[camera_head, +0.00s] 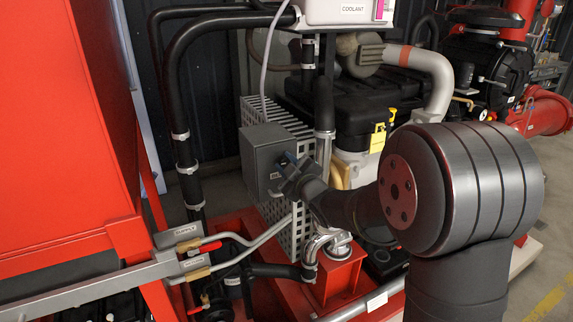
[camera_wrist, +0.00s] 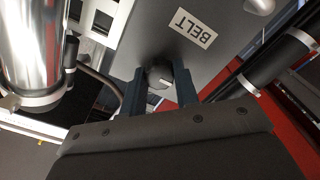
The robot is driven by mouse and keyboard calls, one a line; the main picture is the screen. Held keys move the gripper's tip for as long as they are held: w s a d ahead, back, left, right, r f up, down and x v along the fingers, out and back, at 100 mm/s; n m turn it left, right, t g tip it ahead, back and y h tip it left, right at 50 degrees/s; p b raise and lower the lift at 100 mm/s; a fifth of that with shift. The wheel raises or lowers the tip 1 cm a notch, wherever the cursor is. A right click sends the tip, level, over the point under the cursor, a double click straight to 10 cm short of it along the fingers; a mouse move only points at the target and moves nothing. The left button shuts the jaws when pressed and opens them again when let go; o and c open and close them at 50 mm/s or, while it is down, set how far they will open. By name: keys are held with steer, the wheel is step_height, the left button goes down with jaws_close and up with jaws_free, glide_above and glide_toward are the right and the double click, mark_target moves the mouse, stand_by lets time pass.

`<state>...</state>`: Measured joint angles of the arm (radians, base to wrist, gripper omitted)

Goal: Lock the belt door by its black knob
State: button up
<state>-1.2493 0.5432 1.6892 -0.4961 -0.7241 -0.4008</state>
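The belt door is the front of a grey box (camera_head: 268,155) in the head view. In the wrist view its grey face (camera_wrist: 232,60) fills the top and carries a "BELT" label (camera_wrist: 193,28), seen upside down. The round black knob (camera_wrist: 160,74) sits below the label, between the two blue-grey fingers of my gripper (camera_wrist: 159,84). The fingers stand apart, one on each side of the knob, with a small gap seeming to show beside it. In the head view my gripper (camera_head: 291,168) is at the box's front and hides the knob.
A perforated guard (camera_head: 290,115) stands behind the box. A shiny metal pipe (camera_wrist: 32,50) is close on the left in the wrist view, and a black hose (camera_wrist: 270,65) runs on the right. A red cabinet (camera_head: 65,120) stands at left in the head view.

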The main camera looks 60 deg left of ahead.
steer(key=shift+m, duration=0.3)
steer(key=m, duration=0.3)
steer(key=shift+m, duration=0.4)
steer(key=m, duration=0.4)
steer(key=shift+r, duration=0.1)
steer(key=m, duration=0.5)
steer(key=shift+m, duration=2.3)
steer(key=o, duration=1)
steer(key=shift+d, duration=0.1)
